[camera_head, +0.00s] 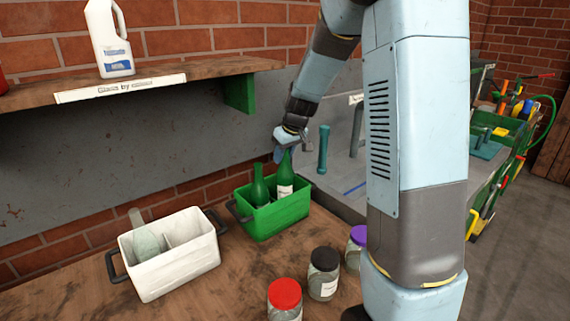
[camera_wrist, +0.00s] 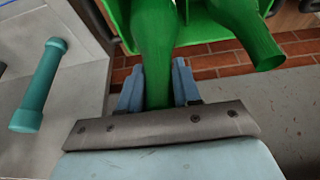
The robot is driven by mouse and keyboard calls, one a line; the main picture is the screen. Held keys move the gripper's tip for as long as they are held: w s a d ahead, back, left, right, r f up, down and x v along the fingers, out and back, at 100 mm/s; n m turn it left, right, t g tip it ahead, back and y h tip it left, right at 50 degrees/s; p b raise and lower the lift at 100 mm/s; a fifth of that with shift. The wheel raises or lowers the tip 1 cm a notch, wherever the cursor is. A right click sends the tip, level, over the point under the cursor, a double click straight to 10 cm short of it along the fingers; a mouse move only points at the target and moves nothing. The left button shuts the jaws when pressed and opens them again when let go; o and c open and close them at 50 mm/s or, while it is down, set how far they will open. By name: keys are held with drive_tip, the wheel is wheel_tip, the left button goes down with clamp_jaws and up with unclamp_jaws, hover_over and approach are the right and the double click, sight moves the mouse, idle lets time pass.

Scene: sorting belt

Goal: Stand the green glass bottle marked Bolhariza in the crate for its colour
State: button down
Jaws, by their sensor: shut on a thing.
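My gripper (camera_head: 283,149) is above the green crate (camera_head: 281,218) and is shut on the neck of a green glass bottle (camera_head: 286,179) with a pale label, too small to read. This bottle stands upright, its lower part inside the crate. In the wrist view the blue fingers close on the neck of the held bottle (camera_wrist: 155,45). A second green bottle (camera_head: 259,186) stands in the same crate, left of the held one; it also shows in the wrist view (camera_wrist: 248,40). Whether the held bottle touches the crate floor is hidden.
A white crate (camera_head: 176,281) with a pale bottle (camera_head: 147,243) stands left of the green one. Jars with red (camera_head: 284,293), black (camera_head: 325,260) and purple (camera_head: 358,236) lids stand in front. A teal object (camera_head: 323,150) stands to the right. A shelf (camera_head: 150,82) with a white jug (camera_head: 108,38) hangs above.

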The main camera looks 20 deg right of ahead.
wheel_tip(320, 180, down, 3)
drive_tip(key=c, duration=0.8)
unclamp_jaws()
drive_tip(key=v, duration=1.1)
drive_tip(key=s+a+r+m, duration=0.1)
drive_tip(key=s+r, duration=0.3)
drive_tip(key=s, duration=0.4)
drive_tip(key=s+a+r+m, duration=0.1)
drive_tip(key=s+r, duration=0.3)
drive_tip(key=s, duration=0.4)
drive_tip(key=shift+s+d+f+m+t+h, duration=0.15)
drive_tip(key=shift+s+m+t+h, duration=0.25)
drive_tip(key=shift+s, duration=2.1)
drive_tip(key=shift+s+d+f+m+t+h, duration=0.15)
drive_tip(key=shift+s+m, duration=0.3)
drive_tip(key=shift+s, duration=2)
drive_tip(key=shift+s+d+m+t+h, duration=0.15)
drive_tip(key=shift+s+m+h, duration=0.25)
drive_tip(key=shift+s, duration=2.1)
